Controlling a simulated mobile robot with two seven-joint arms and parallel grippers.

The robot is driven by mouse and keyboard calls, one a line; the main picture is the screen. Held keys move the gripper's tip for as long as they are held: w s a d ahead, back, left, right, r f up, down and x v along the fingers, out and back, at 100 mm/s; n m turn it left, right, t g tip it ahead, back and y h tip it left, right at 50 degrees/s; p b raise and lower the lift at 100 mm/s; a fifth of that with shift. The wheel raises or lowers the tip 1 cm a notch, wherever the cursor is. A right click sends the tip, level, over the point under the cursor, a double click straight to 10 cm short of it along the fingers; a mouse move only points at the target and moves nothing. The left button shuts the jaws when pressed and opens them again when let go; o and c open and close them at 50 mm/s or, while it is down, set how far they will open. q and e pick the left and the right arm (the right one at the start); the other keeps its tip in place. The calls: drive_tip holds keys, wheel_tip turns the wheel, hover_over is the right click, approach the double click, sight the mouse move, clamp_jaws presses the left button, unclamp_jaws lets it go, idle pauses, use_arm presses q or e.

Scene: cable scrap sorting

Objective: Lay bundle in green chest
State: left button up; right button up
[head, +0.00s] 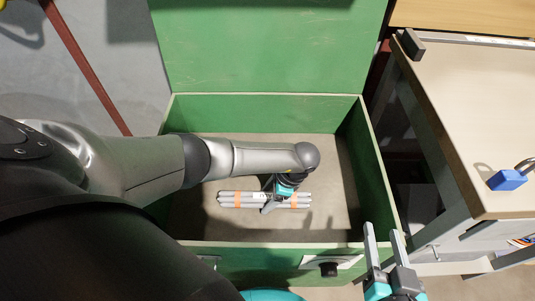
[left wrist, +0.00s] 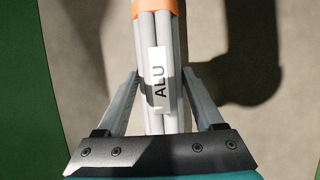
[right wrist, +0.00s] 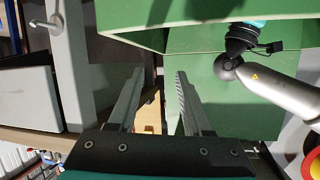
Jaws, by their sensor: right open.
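The bundle (head: 240,199) is several grey rods tied with orange bands. It is inside the open green chest (head: 255,249), low over or on its floor, lying lengthwise across the picture. In the left wrist view the bundle (left wrist: 164,30) shows an "ALU" label. My left gripper (head: 272,203) reaches down into the chest at the bundle's middle. Its fingers (left wrist: 160,78) are spread, one on either side of the bundle. My right gripper (head: 384,236) is open and empty outside the chest's front right corner; in the right wrist view its fingers (right wrist: 159,72) are apart.
The chest's lid (head: 265,45) stands raised at the back. A workbench (head: 480,120) stands close at the right, with a blue padlock (head: 508,180) and a dark block (head: 412,44) on it. The chest floor around the bundle is clear.

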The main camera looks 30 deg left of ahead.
use_arm(q)
drive_tip(key=o, duration=0.3)
drive_tip(key=shift+r, duration=0.2)
